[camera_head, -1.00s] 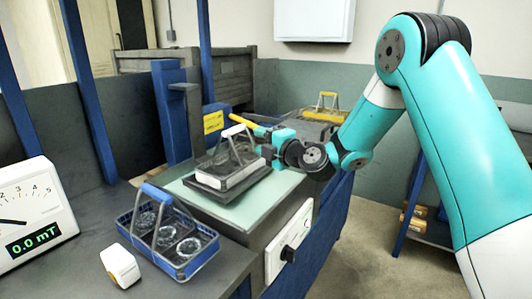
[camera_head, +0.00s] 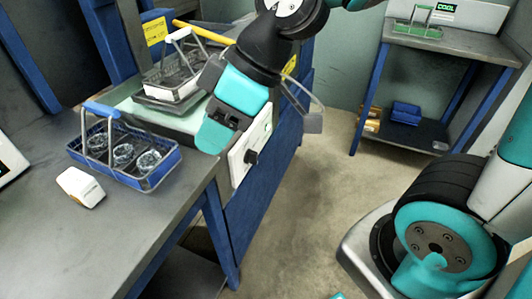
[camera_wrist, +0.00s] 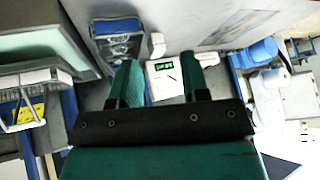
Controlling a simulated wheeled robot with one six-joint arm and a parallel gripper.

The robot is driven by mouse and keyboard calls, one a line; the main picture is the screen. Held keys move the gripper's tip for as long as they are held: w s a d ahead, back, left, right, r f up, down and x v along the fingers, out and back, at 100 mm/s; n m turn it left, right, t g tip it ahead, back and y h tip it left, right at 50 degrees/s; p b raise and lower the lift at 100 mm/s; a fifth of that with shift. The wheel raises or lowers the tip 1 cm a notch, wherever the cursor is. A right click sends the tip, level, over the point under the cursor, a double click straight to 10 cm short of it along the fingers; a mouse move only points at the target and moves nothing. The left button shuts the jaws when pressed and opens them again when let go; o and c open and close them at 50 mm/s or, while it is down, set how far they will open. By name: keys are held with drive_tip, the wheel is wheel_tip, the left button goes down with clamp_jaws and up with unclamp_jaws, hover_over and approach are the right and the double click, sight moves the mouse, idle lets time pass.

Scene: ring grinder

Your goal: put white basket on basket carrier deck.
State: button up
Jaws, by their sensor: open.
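The white basket (camera_head: 186,91), with white front and a raised white-topped handle, sits upright on a dark tray-like deck (camera_head: 150,98). That deck lies on the pale green top of a machine; I cannot tell whether the basket is fully seated. The basket also shows at the left of the wrist view (camera_wrist: 35,78). My gripper (camera_head: 227,115) is open and empty, right of and nearer than the basket, apart from it. In the wrist view my two teal fingers (camera_wrist: 160,85) stand wide apart with nothing between them.
A blue-handled basket (camera_head: 125,160) with glassy rings stands on the grey bench, beside a small white box (camera_head: 80,187). A yellow bar (camera_head: 203,33) is behind the deck. A green-handled basket (camera_head: 418,28) is on the far right table. Floor between is clear.

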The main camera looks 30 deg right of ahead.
drive_tip(key=s+d+m+g+h, duration=0.2)
drive_tip(key=s+d+m, duration=0.1)
drive_tip(key=s, duration=0.5)
drive_tip(key=shift+f+m, duration=0.4)
drive_tip(key=shift+m, duration=0.4)
